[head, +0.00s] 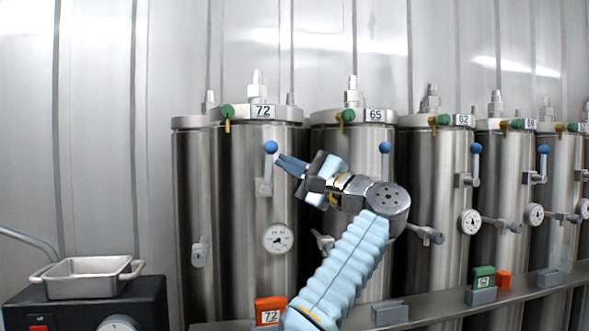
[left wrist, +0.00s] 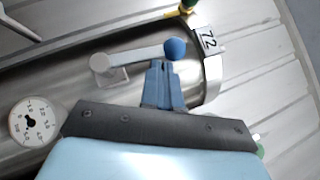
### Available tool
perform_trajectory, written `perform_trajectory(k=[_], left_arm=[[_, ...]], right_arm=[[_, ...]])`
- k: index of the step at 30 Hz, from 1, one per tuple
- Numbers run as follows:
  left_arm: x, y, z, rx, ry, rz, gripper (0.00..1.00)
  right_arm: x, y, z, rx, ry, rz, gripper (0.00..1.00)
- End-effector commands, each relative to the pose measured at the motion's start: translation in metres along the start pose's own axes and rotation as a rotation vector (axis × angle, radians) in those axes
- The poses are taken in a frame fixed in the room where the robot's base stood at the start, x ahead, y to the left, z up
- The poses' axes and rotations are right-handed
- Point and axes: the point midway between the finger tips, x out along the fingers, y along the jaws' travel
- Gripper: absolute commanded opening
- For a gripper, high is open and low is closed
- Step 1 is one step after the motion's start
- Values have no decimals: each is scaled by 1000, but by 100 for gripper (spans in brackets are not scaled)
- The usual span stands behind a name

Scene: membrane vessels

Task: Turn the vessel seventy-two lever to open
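Vessel seventy-two (head: 228,165) is a tall steel cylinder with a "72" label (head: 263,112) at its top. Its lever (head: 267,170) has a blue ball knob (head: 271,147) and stands upright above its pivot on the vessel's front. My left gripper (head: 281,161) is just right of the knob, its blue fingers pointing at the lever. In the left wrist view, the fingertips (left wrist: 163,66) are close together with nothing seen between them. The blue knob (left wrist: 175,48) lies just beyond the tips; contact cannot be told. My right gripper is not in view.
A gauge (head: 278,238) sits below the lever. Vessel 65 (head: 335,185) and several others stand to the right with similar blue-knobbed levers. A red "72" block (head: 270,310) is on the shelf below. A metal tray (head: 88,281) sits on a black unit at left.

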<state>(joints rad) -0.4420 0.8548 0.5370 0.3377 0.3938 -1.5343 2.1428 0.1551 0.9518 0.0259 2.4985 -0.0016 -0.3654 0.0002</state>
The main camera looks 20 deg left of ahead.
Motion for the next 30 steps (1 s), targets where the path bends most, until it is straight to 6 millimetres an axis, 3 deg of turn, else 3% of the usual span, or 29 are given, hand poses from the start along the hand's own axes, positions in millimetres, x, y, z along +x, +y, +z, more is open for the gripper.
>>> perform_trajectory(k=[30], left_arm=[[8, -1, 9, 0, -3, 1, 0]], right_arm=[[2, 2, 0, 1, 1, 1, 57]])
